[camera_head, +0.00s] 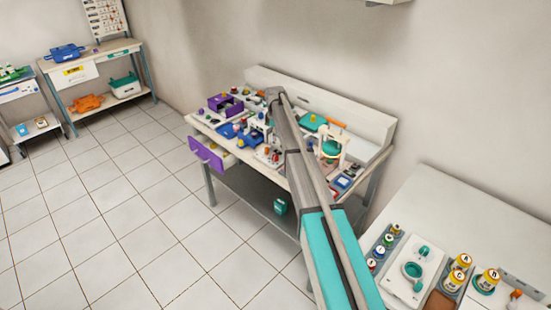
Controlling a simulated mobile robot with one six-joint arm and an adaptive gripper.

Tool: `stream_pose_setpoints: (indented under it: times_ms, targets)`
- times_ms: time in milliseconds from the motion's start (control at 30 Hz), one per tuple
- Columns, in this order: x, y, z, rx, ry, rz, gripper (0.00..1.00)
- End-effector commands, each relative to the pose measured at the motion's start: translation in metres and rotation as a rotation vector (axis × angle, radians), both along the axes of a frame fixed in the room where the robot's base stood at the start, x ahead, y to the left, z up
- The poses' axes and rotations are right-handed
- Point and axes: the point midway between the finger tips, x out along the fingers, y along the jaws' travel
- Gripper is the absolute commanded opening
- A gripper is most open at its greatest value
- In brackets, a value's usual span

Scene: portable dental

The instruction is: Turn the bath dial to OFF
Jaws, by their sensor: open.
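My arm reaches from the bottom of the view to the crowded workbench (213,131). Its far end bends down over the bench's middle. My gripper (266,138) is small there, among the bench items and partly hidden by my own arm; it is open, and I see nothing held in it. A pale panel with small coloured knobs (270,155) lies at the bench front just below it. I cannot tell which part is the bath dial, nor read any OFF mark; my forearm covers part of the bench.
A purple box (225,104) and an open purple-fronted drawer (206,154) are at the bench's left. A green round item (330,148) stands right of my arm. A white table (465,215) at right holds a white device with teal rings (412,270) and several jars. Tiled floor at left is clear.

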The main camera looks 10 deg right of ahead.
Motion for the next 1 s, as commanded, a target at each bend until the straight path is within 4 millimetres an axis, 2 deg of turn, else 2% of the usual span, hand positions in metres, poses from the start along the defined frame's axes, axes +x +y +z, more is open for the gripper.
stream_pose_setpoints:
  times_ms: [33,1000]
  targets:
    - [0.0,0.0,-0.008,0.0,0.0,0.0,0.74]
    - [0.0,0.0,-0.082,0.0,0.0,0.0,0.74]
